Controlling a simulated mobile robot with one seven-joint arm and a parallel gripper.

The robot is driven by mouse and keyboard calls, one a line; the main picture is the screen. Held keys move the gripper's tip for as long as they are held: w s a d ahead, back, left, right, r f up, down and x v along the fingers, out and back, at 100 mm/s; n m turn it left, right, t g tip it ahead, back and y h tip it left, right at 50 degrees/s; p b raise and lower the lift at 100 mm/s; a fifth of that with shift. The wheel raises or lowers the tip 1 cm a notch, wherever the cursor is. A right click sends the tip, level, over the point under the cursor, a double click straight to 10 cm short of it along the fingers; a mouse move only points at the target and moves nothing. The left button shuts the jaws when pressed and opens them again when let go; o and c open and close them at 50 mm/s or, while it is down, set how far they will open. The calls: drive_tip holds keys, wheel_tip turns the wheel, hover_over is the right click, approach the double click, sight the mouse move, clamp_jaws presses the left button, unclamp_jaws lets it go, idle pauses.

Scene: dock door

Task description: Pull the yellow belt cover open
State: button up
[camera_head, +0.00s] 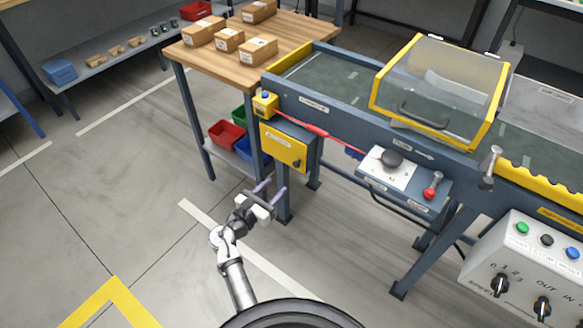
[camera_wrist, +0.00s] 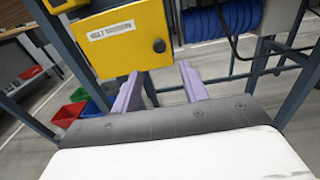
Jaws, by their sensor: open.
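The yellow belt cover (camera_head: 402,58) is a yellow-framed, see-through hood over the conveyor at the upper right of the head view. It looks down over the belt. A dark bar handle (camera_head: 422,117) runs along its front side. My gripper (camera_head: 271,190) is open and empty, well left of the cover and lower, in front of the conveyor's left end. In the wrist view its two purple fingers (camera_wrist: 159,72) point toward a yellow box, apart from it as far as I can tell. The cover is not in the wrist view.
The yellow box (camera_head: 285,147) hangs under the conveyor's left end; it also fills the top of the wrist view (camera_wrist: 122,50). A wooden table (camera_head: 200,62) with cartons stands left. A lever panel (camera_head: 385,178) and control box (camera_head: 530,265) stick out in front. Floor at left is clear.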

sight(295, 166)
drive_tip(key=x, duration=0.9)
drive_tip(key=shift+w+d, duration=0.1)
drive_tip(key=shift+w, duration=0.15)
drive_tip(key=shift+c, duration=0.4)
clamp_jaws()
